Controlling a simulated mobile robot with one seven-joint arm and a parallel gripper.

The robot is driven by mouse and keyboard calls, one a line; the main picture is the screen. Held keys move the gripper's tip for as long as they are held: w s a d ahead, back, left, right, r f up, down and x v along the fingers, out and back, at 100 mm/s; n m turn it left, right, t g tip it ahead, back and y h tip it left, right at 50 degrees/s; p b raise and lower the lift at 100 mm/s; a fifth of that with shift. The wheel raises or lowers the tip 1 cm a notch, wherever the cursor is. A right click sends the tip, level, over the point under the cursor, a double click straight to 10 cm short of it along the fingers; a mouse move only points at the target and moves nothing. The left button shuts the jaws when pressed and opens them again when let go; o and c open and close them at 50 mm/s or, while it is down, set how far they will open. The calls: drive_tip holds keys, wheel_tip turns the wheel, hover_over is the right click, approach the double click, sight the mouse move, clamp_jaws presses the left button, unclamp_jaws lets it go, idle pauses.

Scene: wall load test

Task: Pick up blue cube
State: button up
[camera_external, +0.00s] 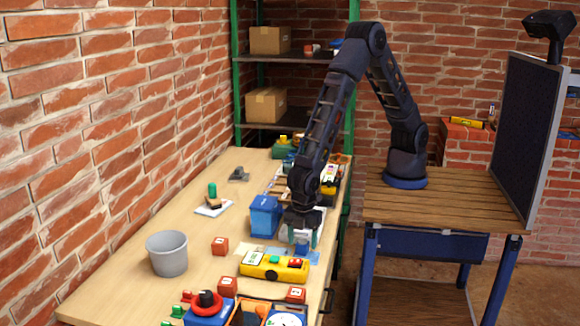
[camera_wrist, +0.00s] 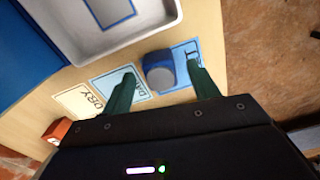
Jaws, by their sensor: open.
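The blue cube (camera_wrist: 158,72) sits on a light blue printed card on the table in the wrist view. It also shows under my gripper in the external view (camera_external: 302,249). My gripper (camera_wrist: 161,74) is open, with one green finger on each side of the cube. Gaps seem to show between the fingers and the cube, but I cannot tell whether either one touches it. In the external view my gripper (camera_external: 303,238) points down at the table's right side, and its fingers partly hide the cube.
A blue bin (camera_external: 264,216) stands just left of my gripper. A white tray (camera_wrist: 160,12) lies beside the cards. A yellow holder (camera_external: 262,272), several red cubes (camera_external: 220,246) and a grey bucket (camera_external: 167,255) are nearby. The table's right edge is close to the cube.

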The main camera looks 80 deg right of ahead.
wheel_tip(320, 180, down, 2)
drive_tip(key=c, duration=1.1)
drive_tip(key=shift+r, duration=0.1)
